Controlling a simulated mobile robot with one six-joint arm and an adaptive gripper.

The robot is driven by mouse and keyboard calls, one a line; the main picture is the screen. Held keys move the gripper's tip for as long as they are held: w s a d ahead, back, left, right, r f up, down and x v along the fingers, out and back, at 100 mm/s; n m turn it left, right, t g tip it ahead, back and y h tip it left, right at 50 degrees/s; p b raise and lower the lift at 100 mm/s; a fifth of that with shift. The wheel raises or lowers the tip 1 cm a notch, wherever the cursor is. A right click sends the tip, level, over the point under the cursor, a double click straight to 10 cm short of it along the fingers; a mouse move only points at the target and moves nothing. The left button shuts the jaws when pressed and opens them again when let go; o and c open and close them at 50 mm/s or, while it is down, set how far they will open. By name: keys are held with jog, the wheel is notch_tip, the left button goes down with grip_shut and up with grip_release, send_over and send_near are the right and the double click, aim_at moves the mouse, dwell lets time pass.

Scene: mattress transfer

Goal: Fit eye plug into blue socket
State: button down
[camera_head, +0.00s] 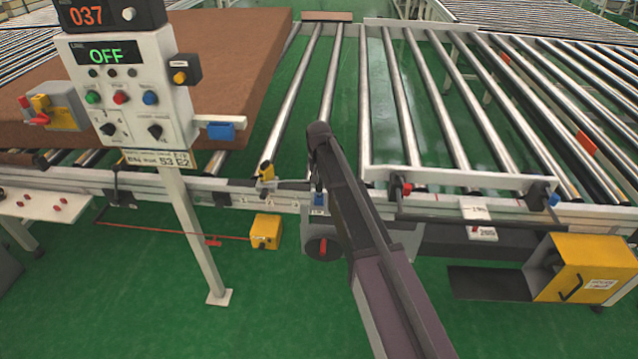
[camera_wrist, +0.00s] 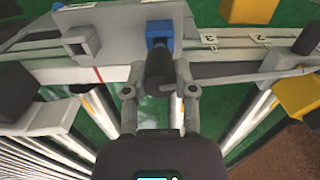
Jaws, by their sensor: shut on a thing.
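The eye plug (camera_wrist: 160,70) is a dark grey, stubby piece held between the fingertips of my gripper (camera_wrist: 160,82) in the wrist view. The blue socket (camera_wrist: 158,31) sits straight beyond it on the pale rail side, with a dark opening facing the plug. The plug's far end overlaps the socket's lower edge in this view; I cannot tell whether it is inside or just in front. In the head view a blue socket (camera_head: 319,199) shows beside my arm on the conveyor's front rail. My gripper's fingers are mostly hidden behind my arm there.
A control post (camera_head: 130,90) reading OFF stands left, with another blue block (camera_head: 221,131) on its side. A brown mattress (camera_head: 225,60) lies behind it. A grey box with a rotary switch (camera_head: 322,248) hangs below the rail. Yellow boxes (camera_head: 266,232) stand nearby.

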jog(key=shift+f+b, duration=1.3)
jog(key=shift+f, duration=0.05)
jog(key=shift+c, duration=1.8)
grip_release()
jog(key=shift+r, duration=0.1)
